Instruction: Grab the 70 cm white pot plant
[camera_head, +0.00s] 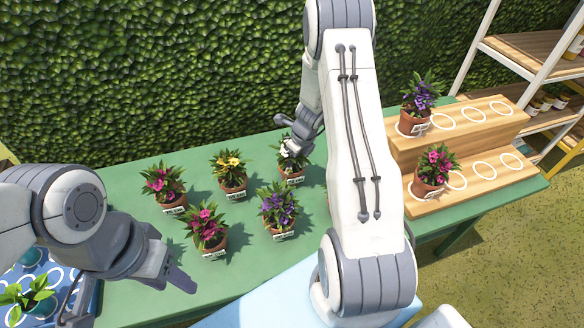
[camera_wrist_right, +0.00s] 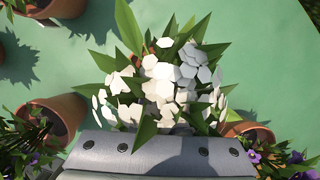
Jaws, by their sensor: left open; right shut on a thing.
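The white-flowered pot plant (camera_head: 291,160) stands in a terracotta pot with a small white label, in the back row on the green table (camera_head: 135,292). My right gripper (camera_head: 296,148) reaches down to it from above and is shut on it. In the right wrist view, the white flowers and leaves (camera_wrist_right: 165,85) fill the middle, right against the gripper, and hide its fingertips and most of the pot. The label text is too small to read. My left gripper (camera_head: 183,283) is open and empty, low over the table's left part.
Pink (camera_head: 163,185), yellow (camera_head: 230,171), magenta (camera_head: 207,229) and purple (camera_head: 278,209) potted plants stand close by. A stepped wooden stand (camera_head: 475,178) at right holds a purple plant (camera_head: 418,104) and a pink plant (camera_head: 433,170), with empty white rings beside them. A hedge rises behind.

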